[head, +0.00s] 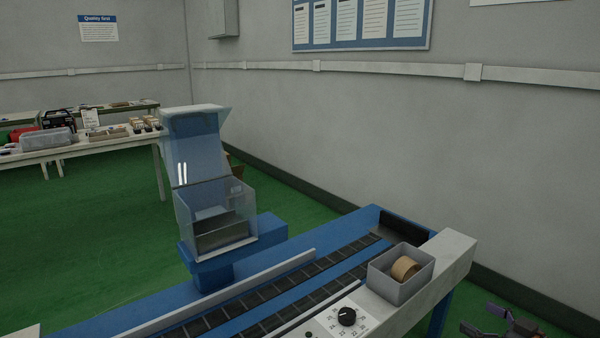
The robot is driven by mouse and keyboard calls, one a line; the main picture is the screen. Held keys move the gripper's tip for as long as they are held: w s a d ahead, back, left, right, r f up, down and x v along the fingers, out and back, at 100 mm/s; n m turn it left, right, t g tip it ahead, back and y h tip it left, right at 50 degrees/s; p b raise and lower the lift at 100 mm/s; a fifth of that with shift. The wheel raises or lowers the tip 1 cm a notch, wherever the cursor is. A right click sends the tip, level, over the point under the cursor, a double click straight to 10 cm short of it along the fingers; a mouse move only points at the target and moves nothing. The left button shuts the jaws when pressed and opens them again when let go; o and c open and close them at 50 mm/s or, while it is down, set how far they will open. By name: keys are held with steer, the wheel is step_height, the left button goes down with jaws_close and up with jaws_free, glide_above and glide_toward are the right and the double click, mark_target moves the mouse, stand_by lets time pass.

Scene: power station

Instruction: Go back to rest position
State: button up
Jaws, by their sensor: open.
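My gripper (497,318) shows at the bottom right corner of the head view, partly cut off by the lower edge. It is open, and I see nothing between its fingers. It is to the right of the conveyor machine (455,250), low against the green floor and apart from the machine in the picture.
A grey bin (400,291) holding a tan roll (405,268) sits on the conveyor's right end, by a black dial (347,316). A clear-covered box (215,215) stands behind the belt. A cluttered table (95,146) is at back left. Green floor (90,230) between is clear.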

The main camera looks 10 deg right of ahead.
steer(key=w+d+m+g+h, duration=0.2)
steer(key=w+g+h, duration=0.35)
steer(key=h, duration=0.35)
steer(key=s+a+r+m+g+y, duration=0.1)
steer(key=s+a+g, duration=0.5)
steer(key=s+a, duration=0.95)
steer(key=s+a+m+g+y, duration=0.2)
steer(key=s+a+g, duration=0.4)
steer(key=s+a, duration=0.95)
step_height(320, 180, up, 26)
steer(key=s+p, duration=0.1)
steer(key=p, duration=2.3)
steer(key=shift+s+d+r+t+p, duration=0.2)
steer(key=shift+s+d+t+p, duration=0.05)
steer(key=shift+s+t+p, duration=0.1)
